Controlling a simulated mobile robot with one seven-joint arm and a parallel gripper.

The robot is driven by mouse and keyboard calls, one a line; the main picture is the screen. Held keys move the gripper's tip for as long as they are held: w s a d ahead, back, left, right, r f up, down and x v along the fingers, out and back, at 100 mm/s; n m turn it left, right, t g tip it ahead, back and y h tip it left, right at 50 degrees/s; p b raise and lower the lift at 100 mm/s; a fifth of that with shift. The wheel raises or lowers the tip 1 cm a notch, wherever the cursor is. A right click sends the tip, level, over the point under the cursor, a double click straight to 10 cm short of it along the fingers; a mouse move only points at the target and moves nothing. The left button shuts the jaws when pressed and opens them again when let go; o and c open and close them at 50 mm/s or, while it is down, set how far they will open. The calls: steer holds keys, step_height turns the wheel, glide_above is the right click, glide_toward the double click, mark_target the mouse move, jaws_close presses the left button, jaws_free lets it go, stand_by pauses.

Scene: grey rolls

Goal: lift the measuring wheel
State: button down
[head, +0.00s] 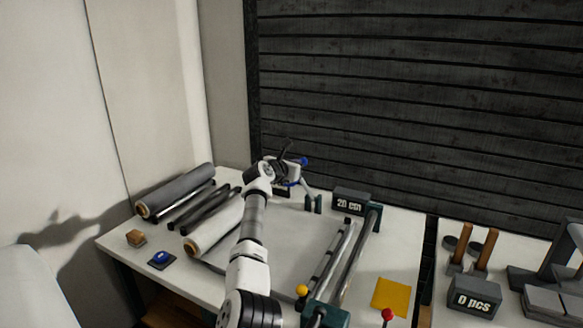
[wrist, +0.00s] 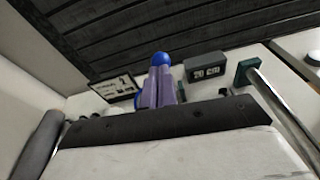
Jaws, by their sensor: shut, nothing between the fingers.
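A round blue part (wrist: 162,58), most likely of the measuring wheel, shows just beyond my fingertips in the wrist view. In the head view a blue part (head: 303,160) shows at the back of the table beside my wrist, and my arm hides much of what is around it. My gripper (wrist: 160,70) is shut, with its two purplish fingers together and nothing between them. The fingers overlap the lower part of the blue thing in the wrist view. I cannot tell whether they touch it.
A "20 cm" display (head: 352,202) stands at the back, right of my gripper. Grey rolls (head: 178,188) and a pale roll (head: 214,228) lie at left. A rail (head: 358,258) runs along the right side of the table. A dark slatted wall (head: 420,100) rises close behind.

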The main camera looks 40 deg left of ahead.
steer(key=s+d+r+b, duration=0.1)
steer(key=s+r+b, duration=0.2)
steer(key=r, duration=0.5)
steer(key=shift+s+r, duration=0.4)
steer(key=shift+s, duration=0.4)
